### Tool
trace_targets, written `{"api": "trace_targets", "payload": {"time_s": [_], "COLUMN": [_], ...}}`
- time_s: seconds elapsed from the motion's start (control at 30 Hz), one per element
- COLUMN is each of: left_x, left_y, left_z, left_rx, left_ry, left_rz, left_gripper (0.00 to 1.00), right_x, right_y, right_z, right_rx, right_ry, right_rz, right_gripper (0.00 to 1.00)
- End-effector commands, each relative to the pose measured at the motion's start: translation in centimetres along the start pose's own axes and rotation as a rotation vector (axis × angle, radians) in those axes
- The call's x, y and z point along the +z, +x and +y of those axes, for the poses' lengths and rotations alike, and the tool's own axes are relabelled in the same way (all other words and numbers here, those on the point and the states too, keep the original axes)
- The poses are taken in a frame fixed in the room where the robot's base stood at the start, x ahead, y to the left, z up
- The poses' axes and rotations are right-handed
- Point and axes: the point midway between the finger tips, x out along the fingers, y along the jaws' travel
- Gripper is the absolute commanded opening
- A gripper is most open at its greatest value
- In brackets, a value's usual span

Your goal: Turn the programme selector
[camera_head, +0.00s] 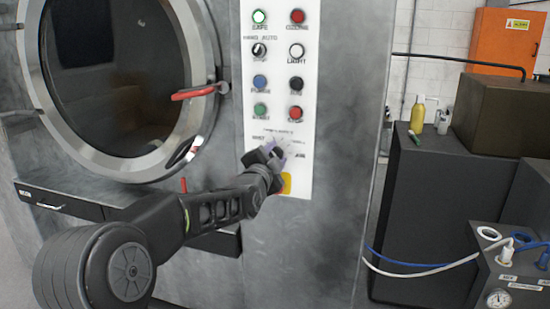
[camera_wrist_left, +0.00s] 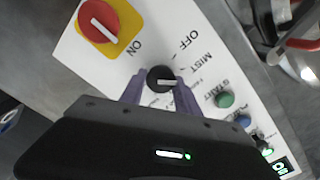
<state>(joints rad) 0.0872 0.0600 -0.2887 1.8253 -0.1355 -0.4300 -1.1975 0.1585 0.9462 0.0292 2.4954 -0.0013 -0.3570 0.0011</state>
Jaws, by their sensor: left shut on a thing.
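The programme selector (camera_wrist_left: 161,76) is a small round black knob with a pale pointer line on the white control panel (camera_head: 255,82). Labels OFF and MIST stand beside it in the left wrist view. My left gripper (camera_wrist_left: 159,88) is shut on the knob, with one purple finger on each side of it. In the head view my left gripper (camera_head: 270,154) reaches up to the lower part of the panel and hides most of the selector. My right gripper is not in view.
A red rotary switch on a yellow plate (camera_wrist_left: 134,38) sits close to the selector. Buttons, including a green one (camera_wrist_left: 225,100), line the panel. The washer's round door has a red handle (camera_head: 194,92) left of the panel. A dark cabinet (camera_head: 425,215) stands right.

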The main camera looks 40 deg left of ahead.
Motion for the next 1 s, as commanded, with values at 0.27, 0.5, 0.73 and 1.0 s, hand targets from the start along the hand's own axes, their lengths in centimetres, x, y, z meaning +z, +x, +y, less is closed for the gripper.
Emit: {"api": "trace_targets", "payload": {"time_s": [0.27,0.5,0.73,1.0], "left_x": [0.02,0.03,0.03,0.02], "left_y": [0.00,0.01,0.01,0.01], "left_z": [0.12,0.17,0.21,0.22], "left_rx": [0.001,0.001,0.001,0.001], "left_ry": [0.227,0.344,0.384,0.385], "left_rz": [0.000,0.000,0.000,0.000], "left_gripper": [0.00,0.00,0.00,0.00], "right_x": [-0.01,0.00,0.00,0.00], "right_y": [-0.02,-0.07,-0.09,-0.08], "right_z": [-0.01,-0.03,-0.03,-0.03], "right_rx": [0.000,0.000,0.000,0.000], "right_ry": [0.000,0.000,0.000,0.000], "right_rz": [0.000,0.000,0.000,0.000], "right_gripper": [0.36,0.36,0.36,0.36]}}
